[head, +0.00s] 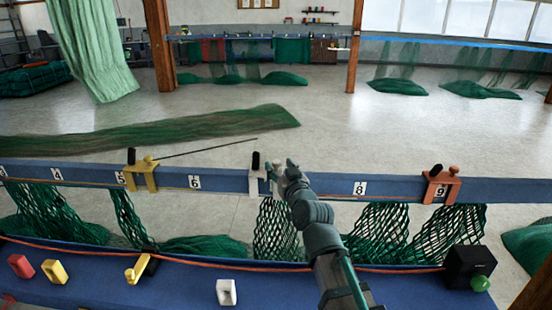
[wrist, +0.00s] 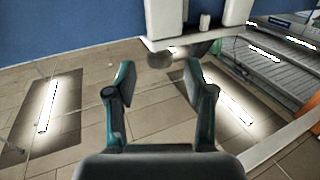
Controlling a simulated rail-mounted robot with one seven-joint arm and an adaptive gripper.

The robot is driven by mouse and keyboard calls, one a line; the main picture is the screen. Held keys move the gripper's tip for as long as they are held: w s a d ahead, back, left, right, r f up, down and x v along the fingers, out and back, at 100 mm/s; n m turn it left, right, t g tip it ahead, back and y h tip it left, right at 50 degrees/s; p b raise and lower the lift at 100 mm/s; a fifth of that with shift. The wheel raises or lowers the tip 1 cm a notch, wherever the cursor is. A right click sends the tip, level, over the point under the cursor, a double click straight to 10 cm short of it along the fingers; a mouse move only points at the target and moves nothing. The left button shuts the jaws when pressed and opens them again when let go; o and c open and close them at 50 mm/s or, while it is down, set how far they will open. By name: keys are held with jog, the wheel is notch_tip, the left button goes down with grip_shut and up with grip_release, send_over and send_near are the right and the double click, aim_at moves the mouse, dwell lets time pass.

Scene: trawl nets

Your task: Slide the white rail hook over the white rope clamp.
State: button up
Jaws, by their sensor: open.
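A white fitting (head: 256,183) with an upright black grip straddles the blue rail, right of number 6. In the wrist view, white parts (wrist: 185,22) with a short white peg fill the top, with a grey round end below them. A small white slotted piece (head: 227,292) stands on the blue bench in front. I cannot tell for certain which is the hook and which the clamp. My gripper (head: 281,168) is at the rail, just right of the white fitting. In the wrist view my gripper (wrist: 160,76) is open and empty, its fingers apart below the white parts.
A yellow fitting (head: 141,175) and an orange fitting (head: 441,186) sit on the rail (head: 330,184). The bench (head: 180,292) holds a red piece (head: 21,266), yellow pieces and a black box (head: 470,267) with a green knob. Green nets hang below the rail.

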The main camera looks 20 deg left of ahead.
aim_at(278, 164)
jog(key=shift+p+x, duration=0.35)
jog(key=shift+x, duration=1.4)
grip_shut()
